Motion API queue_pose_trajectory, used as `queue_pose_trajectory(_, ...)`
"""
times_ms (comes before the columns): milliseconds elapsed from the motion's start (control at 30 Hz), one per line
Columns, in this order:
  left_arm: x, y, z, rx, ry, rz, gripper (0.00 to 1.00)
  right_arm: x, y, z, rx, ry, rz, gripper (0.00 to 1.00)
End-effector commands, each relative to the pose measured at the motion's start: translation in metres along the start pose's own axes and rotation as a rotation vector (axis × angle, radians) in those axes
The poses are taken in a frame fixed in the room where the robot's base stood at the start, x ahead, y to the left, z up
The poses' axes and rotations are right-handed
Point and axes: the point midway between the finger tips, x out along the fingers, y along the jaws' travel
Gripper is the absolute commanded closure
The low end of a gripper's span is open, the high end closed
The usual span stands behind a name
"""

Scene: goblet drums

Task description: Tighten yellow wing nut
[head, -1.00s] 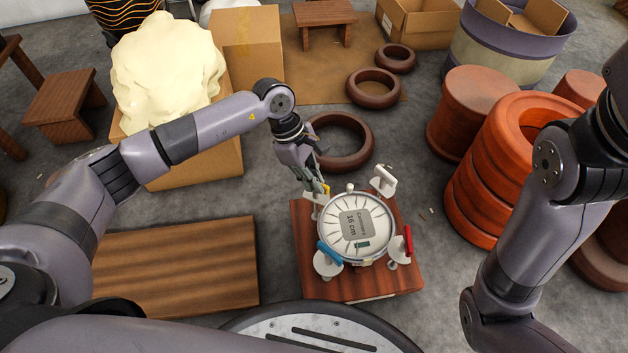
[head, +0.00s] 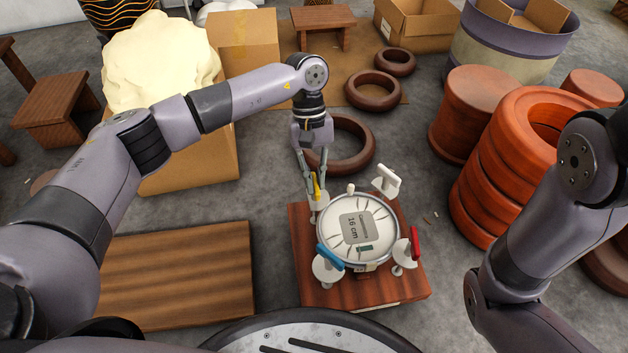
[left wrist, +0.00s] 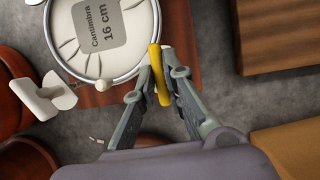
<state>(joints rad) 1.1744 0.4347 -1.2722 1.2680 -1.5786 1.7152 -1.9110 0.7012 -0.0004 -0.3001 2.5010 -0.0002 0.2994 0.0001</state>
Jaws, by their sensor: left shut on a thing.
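A yellow wing nut (head: 316,187) sits at the far left corner of the round drum head (head: 341,233), which is labelled "Cantimbra 16 cm". In the left wrist view the yellow wing nut (left wrist: 160,88) is a long bar between my left fingertips. My left gripper (head: 312,183) comes down from behind the drum and is shut on the nut. The left gripper (left wrist: 158,74) also shows large in the wrist view. A blue wing nut (head: 330,257), a red wing nut (head: 414,243) and a white wing nut (head: 387,181) stand at the other corners. My right gripper is out of view.
The drum head rests on a wooden stool (head: 345,291). A wooden board (head: 180,275) lies to its left. Dark rings (head: 345,145) lie behind it, and stacked orange rings (head: 510,160) stand to the right. Bare floor lies between stool and stack.

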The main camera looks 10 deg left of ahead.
Motion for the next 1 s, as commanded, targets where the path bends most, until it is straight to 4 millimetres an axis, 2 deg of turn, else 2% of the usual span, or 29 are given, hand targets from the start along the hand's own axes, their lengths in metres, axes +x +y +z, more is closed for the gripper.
queue_pose_trajectory(400,0.0007,0.0009,-0.0012,0.177,0.004,-0.075,1.0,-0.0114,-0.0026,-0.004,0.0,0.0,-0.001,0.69)
queue_pose_trajectory(967,0.0,0.001,-0.001,0.203,0.004,-0.084,1.0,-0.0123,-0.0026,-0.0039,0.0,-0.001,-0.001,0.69)
queue_pose_trajectory(1000,0.0001,0.001,-0.001,0.202,0.004,-0.084,0.87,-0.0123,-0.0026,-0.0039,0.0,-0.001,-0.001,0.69)
